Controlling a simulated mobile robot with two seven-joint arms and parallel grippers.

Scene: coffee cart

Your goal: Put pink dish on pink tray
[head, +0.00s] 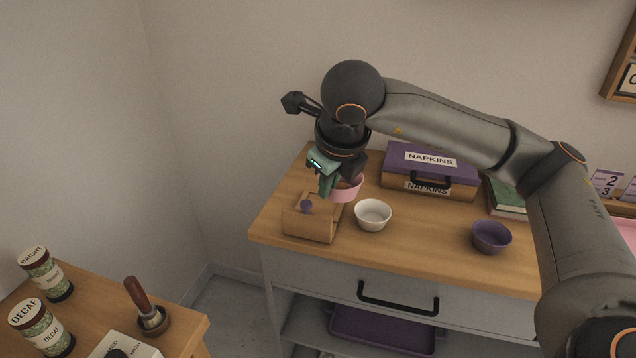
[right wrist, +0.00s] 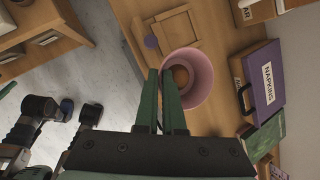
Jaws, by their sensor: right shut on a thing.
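The pink dish (head: 345,190) is at the back left of the wooden cart top, behind a small wooden box. My right gripper (head: 328,188) reaches down from above and is shut on the dish's rim. In the right wrist view the dish (right wrist: 204,84) shows as a round pink wall beside the fingertips (right wrist: 168,75), with something brown inside it. I cannot tell whether the dish touches the cart top. A pink flat surface (head: 627,233), perhaps the pink tray, shows partly at the right edge, mostly cut off.
The wooden box (head: 312,222) with a purple knob and a white bowl (head: 373,215) stand close to the dish. A purple bowl (head: 491,237), a purple napkin box (head: 425,168) and green book (head: 505,197) are farther right. A purple tray (head: 380,330) lies on the lower shelf.

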